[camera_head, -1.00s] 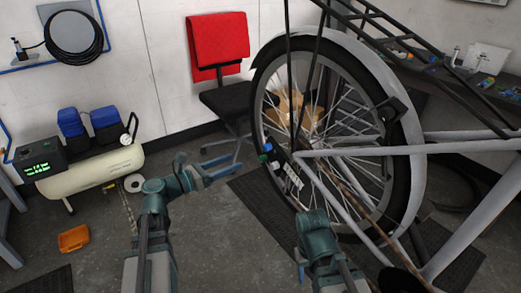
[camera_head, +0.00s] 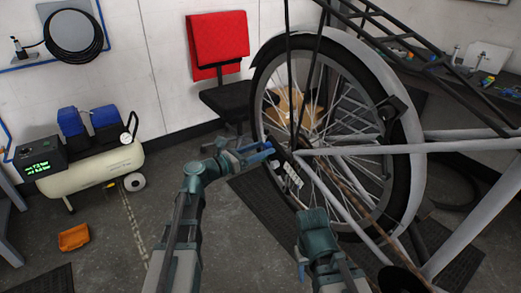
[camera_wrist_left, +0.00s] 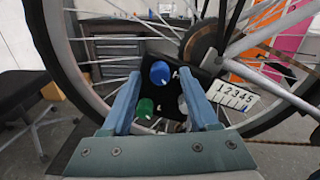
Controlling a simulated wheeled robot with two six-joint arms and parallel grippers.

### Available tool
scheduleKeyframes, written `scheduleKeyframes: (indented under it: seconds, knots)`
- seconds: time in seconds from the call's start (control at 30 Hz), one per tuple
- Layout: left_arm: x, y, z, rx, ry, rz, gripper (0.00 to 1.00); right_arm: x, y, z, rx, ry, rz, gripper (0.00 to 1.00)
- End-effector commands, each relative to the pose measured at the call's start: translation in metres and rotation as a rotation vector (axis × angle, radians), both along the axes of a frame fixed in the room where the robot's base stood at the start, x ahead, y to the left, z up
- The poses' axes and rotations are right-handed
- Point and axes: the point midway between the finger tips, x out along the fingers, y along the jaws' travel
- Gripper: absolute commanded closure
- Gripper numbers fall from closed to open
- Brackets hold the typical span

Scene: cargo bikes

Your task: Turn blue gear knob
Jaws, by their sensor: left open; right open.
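The blue gear knob (camera_wrist_left: 160,72) shows in the left wrist view, on a black plate beside the rear wheel's hub. A green knob (camera_wrist_left: 144,107) sits just below it. A white label with the numbers 1 to 5 (camera_wrist_left: 235,97) is to their right; it also shows in the head view (camera_head: 292,176). My left gripper (camera_wrist_left: 163,82) is open, its fingers on either side of the two knobs, with nothing gripped. In the head view my left gripper (camera_head: 262,152) is at the hub and hides the knobs. My right gripper (camera_head: 301,268) is low in front of the bike, open.
The bike's rear wheel (camera_head: 264,92) and grey frame (camera_head: 400,149) fill the right side. A chair with a red cloth (camera_head: 219,39) stands behind. A compressor (camera_head: 85,172) and an orange tray (camera_head: 74,237) are at the left. The floor between is clear.

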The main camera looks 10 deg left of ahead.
Motion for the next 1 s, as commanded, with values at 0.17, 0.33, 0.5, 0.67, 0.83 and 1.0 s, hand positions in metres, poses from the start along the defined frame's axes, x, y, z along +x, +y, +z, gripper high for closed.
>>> scheduleKeyframes:
  seconds: [0.17, 0.33, 0.5, 0.67, 0.83, 1.0]
  knots:
    - [-0.0002, 0.0001, 0.0000, 0.000, 0.000, 0.000, 0.57, 0.0000, 0.0000, 0.0000, 0.000, 0.000, 0.000, 0.50]
    - [-0.0003, 0.0001, 0.0000, 0.000, 0.000, 0.000, 0.88, 0.0000, 0.0000, 0.0000, 0.000, 0.000, 0.000, 0.50]
    - [-0.0003, 0.0001, 0.0000, 0.000, 0.000, 0.000, 1.00, 0.0000, 0.0000, 0.0000, 0.000, 0.000, 0.000, 0.50]
    - [-0.0003, 0.0001, 0.0000, 0.003, -0.003, 0.000, 1.00, 0.0000, 0.0000, 0.0000, 0.000, 0.000, 0.000, 0.50]
    - [-0.0001, 0.0003, 0.0000, 0.032, -0.032, 0.000, 1.00, 0.0000, 0.0000, 0.0000, 0.000, 0.000, 0.000, 0.50]
    - [-0.0001, 0.0005, 0.0000, 0.103, -0.102, 0.000, 1.00, 0.0000, 0.0000, 0.0000, 0.000, 0.000, 0.000, 0.50]
